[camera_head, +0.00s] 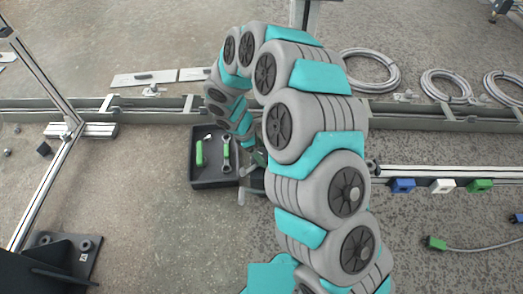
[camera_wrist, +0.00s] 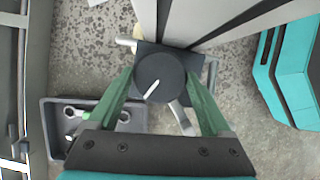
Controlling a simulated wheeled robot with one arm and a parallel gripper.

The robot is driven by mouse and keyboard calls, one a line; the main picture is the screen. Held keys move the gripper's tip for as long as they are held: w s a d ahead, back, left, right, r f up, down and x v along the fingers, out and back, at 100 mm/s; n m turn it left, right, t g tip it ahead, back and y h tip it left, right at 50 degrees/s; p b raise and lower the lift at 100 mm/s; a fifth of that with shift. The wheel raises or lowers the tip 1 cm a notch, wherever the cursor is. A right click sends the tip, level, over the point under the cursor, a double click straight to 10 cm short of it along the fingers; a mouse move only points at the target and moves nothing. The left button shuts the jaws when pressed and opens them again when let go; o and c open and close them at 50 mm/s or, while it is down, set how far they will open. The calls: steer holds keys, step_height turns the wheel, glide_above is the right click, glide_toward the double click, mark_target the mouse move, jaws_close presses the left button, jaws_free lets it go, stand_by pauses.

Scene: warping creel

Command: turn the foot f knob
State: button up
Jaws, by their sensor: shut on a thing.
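In the wrist view a round dark knob (camera_wrist: 150,68) with a white pointer line sits on a dark square foot (camera_wrist: 187,58). The pointer slants up to the right. My gripper (camera_wrist: 160,76) has its two green fingers on the left and right sides of the knob, shut on it. In the head view my arm bends down to the floor left of centre, and the knob is hidden behind it.
A black tray (camera_head: 213,184) with green-handled tools lies just left of my gripper, close to it; it also shows in the wrist view (camera_wrist: 49,130). Grey metal profiles rise beside the knob. A long rail (camera_head: 165,116) crosses behind. Coiled cables (camera_head: 372,86) lie at the back right.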

steer(key=n+p, duration=0.1)
steer(key=n+t+p, duration=0.1)
steer(key=n, duration=0.1)
steer(key=shift+s+r, duration=0.15)
steer(key=shift+r, duration=0.05)
steer(key=shift+f+n+t+y+p, duration=0.1)
steer(key=shift+n+t+y+p, duration=0.2)
steer(key=shift+n+p, duration=0.25)
steer(key=shift+n, duration=0.25)
steer(key=o, duration=1.2)
steer(key=shift+c, duration=0.2)
steer(key=v, duration=0.7)
steer(key=shift+s+a+r, duration=0.15)
steer(key=shift+r, duration=0.15)
